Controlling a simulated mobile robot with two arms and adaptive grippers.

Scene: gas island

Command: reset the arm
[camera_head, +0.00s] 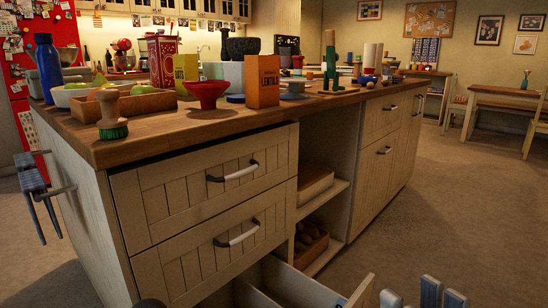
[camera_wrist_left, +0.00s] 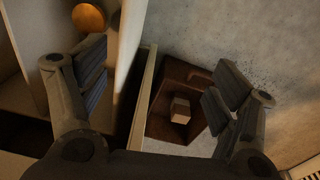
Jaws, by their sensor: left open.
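My left gripper (camera_wrist_left: 158,90) is open in the left wrist view, its two dark fingers wide apart. A pale upright panel edge (camera_wrist_left: 143,105) runs between them, and I see no grip on it. Pale gripper fingers (camera_head: 425,296) poke up at the bottom right of the head view. Their arm is out of frame, so I cannot tell which arm they belong to or how far they are open. An open drawer (camera_head: 285,284) shows low in the island in the head view, its front cut off by the picture's edge.
The kitchen island (camera_head: 215,130) carries many items, among them a blue bottle (camera_head: 48,68) and a red bowl (camera_head: 206,93). A brown box-like object (camera_wrist_left: 170,100) and a round orange object (camera_wrist_left: 88,18) show in the wrist view. The floor (camera_head: 465,200) right of the island is clear.

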